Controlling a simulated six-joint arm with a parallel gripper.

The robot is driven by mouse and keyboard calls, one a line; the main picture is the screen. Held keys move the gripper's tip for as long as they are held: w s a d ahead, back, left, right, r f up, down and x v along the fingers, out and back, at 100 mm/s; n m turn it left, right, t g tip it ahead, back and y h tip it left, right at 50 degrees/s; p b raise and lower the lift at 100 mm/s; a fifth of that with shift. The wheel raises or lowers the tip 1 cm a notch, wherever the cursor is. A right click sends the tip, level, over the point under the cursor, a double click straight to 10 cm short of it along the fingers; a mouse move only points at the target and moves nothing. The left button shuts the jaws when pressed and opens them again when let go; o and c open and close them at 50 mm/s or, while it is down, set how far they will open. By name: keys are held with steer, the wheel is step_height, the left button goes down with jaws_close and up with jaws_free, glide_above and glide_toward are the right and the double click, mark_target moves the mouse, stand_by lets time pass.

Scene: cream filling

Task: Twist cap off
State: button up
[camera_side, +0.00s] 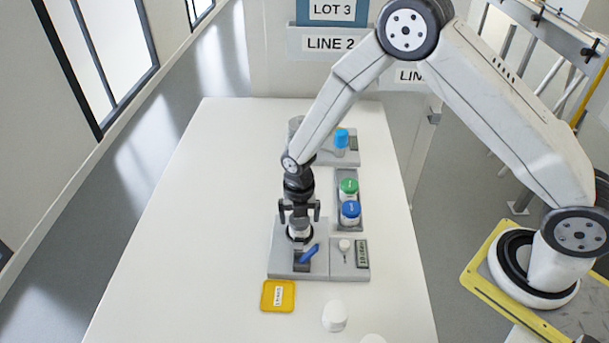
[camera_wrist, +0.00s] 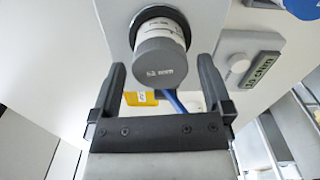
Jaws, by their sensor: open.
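A white jar (camera_side: 299,232) with a grey cap (camera_wrist: 160,64) stands upright in a dark round holder (camera_wrist: 186,22) on a grey base plate (camera_side: 284,262). The cap carries small light lettering. My gripper (camera_side: 299,213) is directly above the jar, pointing down, with its two dark fingers apart. In the wrist view my gripper (camera_wrist: 162,70) has one finger on each side of the cap, with visible gaps. The side view does not clearly show how deep the fingers reach around the cap.
A blue lever (camera_side: 309,254) is at the holder's front. A unit with a display (camera_side: 362,254) and white knob (camera_side: 344,245) adjoins on the right. Behind are green-lidded (camera_side: 348,187) and blue-lidded (camera_side: 350,210) jars. A yellow tray (camera_side: 265,296) and white round piece (camera_side: 335,316) lie in front. The left table is clear.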

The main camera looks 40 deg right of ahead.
steer(key=shift+m, duration=1.1)
steer(key=m, duration=0.4)
steer(key=shift+m, duration=0.9)
steer(key=shift+m, duration=2.8)
steer(key=c, duration=1.2)
